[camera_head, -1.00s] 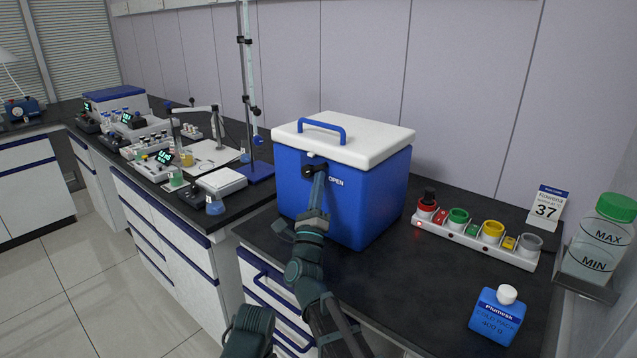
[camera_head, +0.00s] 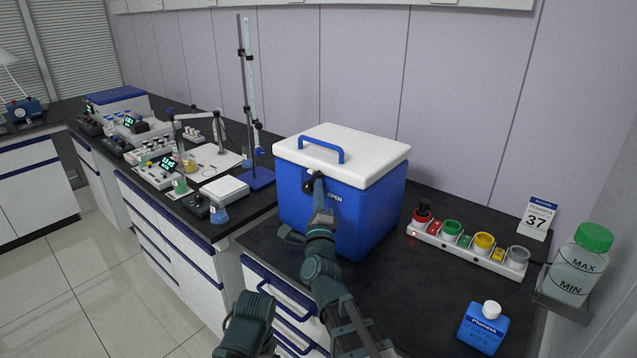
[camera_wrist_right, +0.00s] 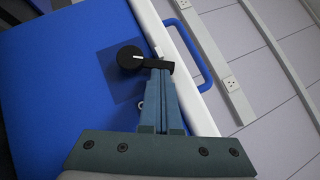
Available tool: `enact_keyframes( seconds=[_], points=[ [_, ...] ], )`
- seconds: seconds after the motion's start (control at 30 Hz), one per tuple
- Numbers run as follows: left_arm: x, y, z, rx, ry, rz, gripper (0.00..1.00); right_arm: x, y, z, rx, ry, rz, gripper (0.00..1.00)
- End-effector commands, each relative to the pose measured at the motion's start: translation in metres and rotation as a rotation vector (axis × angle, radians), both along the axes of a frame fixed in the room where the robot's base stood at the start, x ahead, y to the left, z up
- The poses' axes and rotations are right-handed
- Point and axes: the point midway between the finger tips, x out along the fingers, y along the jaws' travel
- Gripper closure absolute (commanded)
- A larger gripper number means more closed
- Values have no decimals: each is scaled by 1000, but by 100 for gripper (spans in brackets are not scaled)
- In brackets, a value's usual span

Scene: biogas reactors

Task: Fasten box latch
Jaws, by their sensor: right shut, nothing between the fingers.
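The blue box (camera_head: 375,215) with a white lid (camera_head: 365,148) stands on the dark bench, lid down. Its black latch (camera_head: 308,186) is on the front face just under the lid, left of the word OPEN. In the right wrist view the latch (camera_wrist_right: 131,58) is a round black pivot with a short arm pointing to the lid edge. My right gripper (camera_head: 318,180) is shut and empty, its fingertips at the latch arm, apparently touching it; the fingers also show in the right wrist view (camera_wrist_right: 160,75).
Right of the box is a white rack with coloured cups (camera_head: 470,246). A blue bottle (camera_head: 484,327) and a green-capped container (camera_head: 577,265) stand farther right. A stand (camera_head: 249,100) and a balance (camera_head: 224,190) are on the left bench. The bench between box and blue bottle is clear.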

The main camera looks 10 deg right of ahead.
Motion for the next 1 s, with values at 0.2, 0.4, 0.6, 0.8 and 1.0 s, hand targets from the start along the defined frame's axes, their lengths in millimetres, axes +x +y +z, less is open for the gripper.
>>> enact_keyframes(
  seconds=[0.2,0.4,0.6,0.8,1.0],
  points=[
    [0,0,9,0,0,0,13,4,3,9,1,-1,0,100],
    [0,0,13,0,0,0,13,7,5,13,2,-2,0,100],
    [0,0,12,0,0,0,13,6,5,12,2,-2,0,100],
    [0,0,11,0,0,0,13,-1,4,11,3,-2,0,100],
    [0,0,7,0,0,0,13,-22,1,8,3,-2,0,100]
  ],
)
